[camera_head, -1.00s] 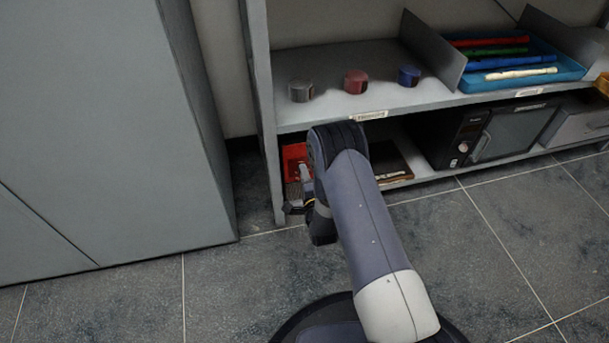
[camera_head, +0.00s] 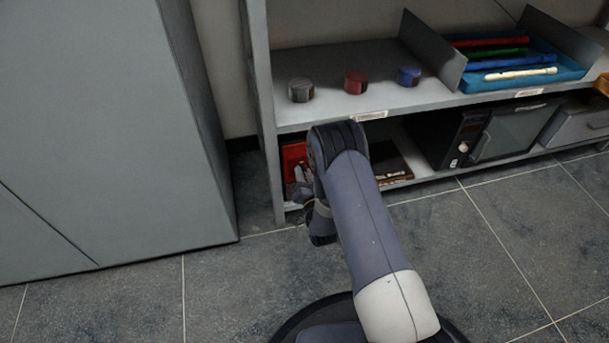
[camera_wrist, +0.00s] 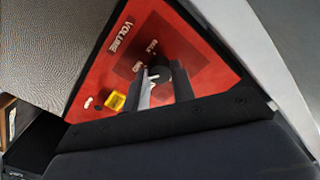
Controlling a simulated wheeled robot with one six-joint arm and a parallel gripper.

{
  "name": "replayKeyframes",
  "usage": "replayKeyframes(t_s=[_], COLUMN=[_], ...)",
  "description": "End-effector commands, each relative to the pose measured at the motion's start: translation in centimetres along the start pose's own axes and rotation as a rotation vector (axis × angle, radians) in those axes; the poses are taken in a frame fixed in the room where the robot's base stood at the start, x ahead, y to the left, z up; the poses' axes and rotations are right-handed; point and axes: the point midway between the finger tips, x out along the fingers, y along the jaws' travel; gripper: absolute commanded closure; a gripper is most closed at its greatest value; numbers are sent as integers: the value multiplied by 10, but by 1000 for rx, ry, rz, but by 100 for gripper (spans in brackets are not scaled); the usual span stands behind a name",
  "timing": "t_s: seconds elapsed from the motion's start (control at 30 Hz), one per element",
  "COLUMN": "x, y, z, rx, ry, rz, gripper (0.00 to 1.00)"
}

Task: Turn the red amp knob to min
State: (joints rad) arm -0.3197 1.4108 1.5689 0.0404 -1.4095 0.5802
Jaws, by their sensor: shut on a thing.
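The red amp (camera_wrist: 195,62) fills the middle of the wrist view, tilted in the picture, with "VOLUME" printed near its edge. Its round black knob (camera_wrist: 165,69) has a pale pointer mark and small labels beside it, one seeming to read MID. My gripper (camera_wrist: 161,80) is shut on the knob, one finger on each side, and hides part of it. In the head view the red amp (camera_head: 294,158) stands on the lower shelf at the left end, partly behind my arm. There the knob is hidden and my gripper (camera_head: 299,192) is small and partly covered.
A yellow part (camera_wrist: 115,101) sits on the amp's face near the knob. The upper shelf (camera_head: 330,65) above my arm holds several round items and a blue tray (camera_head: 553,76). A black oven-like device (camera_head: 510,132) stands to the right. A grey cabinet (camera_head: 100,130) stands left; the floor is clear.

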Motion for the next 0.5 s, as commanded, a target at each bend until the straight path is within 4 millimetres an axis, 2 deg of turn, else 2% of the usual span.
replayKeyframes(t_s=[0.5], x=[-1], y=[0], z=[1], rx=[-491], ry=[-4], rz=[0], gripper=[98])
